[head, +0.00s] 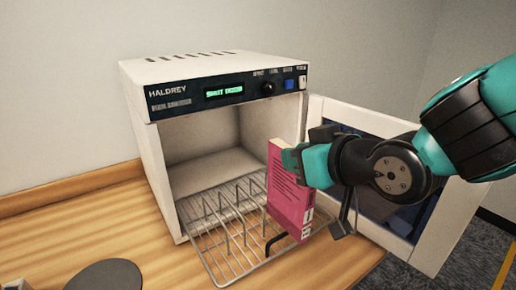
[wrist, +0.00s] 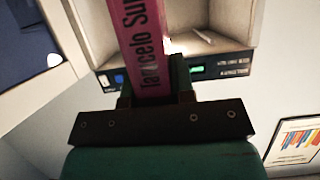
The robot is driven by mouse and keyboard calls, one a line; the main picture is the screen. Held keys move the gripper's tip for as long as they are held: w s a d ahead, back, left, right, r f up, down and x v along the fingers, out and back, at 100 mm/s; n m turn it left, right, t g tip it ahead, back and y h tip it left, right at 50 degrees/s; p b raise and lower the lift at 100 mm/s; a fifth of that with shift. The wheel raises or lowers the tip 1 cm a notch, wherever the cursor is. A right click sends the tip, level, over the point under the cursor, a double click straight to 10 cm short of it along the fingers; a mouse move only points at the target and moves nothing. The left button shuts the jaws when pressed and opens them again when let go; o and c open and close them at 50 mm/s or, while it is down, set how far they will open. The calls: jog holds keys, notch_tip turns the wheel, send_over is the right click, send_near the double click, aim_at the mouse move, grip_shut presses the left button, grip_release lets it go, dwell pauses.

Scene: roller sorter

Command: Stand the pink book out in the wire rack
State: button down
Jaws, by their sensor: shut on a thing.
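The pink book (head: 289,197) stands upright at the right end of the wire rack in the head view. Its spine with lettering shows in the wrist view (wrist: 146,50). My gripper (head: 297,163) is shut on the upper part of the book, from the right; its two fingers lie on either side of the spine in the wrist view (wrist: 153,85). The wire rack (head: 222,240) is pulled partly out of the box-like cabinet (head: 150,160) and has several upright dividers. The book's lower edge is close to the rack's right side; I cannot tell whether it rests there.
The cabinet's door (head: 425,225) is swung open to the right, beside and behind my gripper. The wooden counter (head: 90,225) is bare at the left, apart from a dark round object (head: 106,275) at the front. A wall stands behind.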

jog(key=p, duration=0.2)
jog(key=w+r+p, duration=0.1)
jog(key=p, duration=0.2)
jog(key=shift+a+r, duration=0.15)
jog(key=shift+a, duration=0.2)
jog(key=p, duration=0.2)
jog(key=shift+w+p, duration=0.15)
jog(key=shift+p, duration=0.2)
jog(key=w+a+p, duration=0.5)
jog(key=w+a, duration=0.1)
jog(key=w, duration=0.2)
notch_tip(320, 180, down, 8)
jog(key=p, duration=0.1)
jog(key=shift+w+p, duration=0.2)
jog(key=shift+p, duration=0.15)
jog(key=c, duration=1)
grip_release()
jog(key=shift+o, duration=0.2)
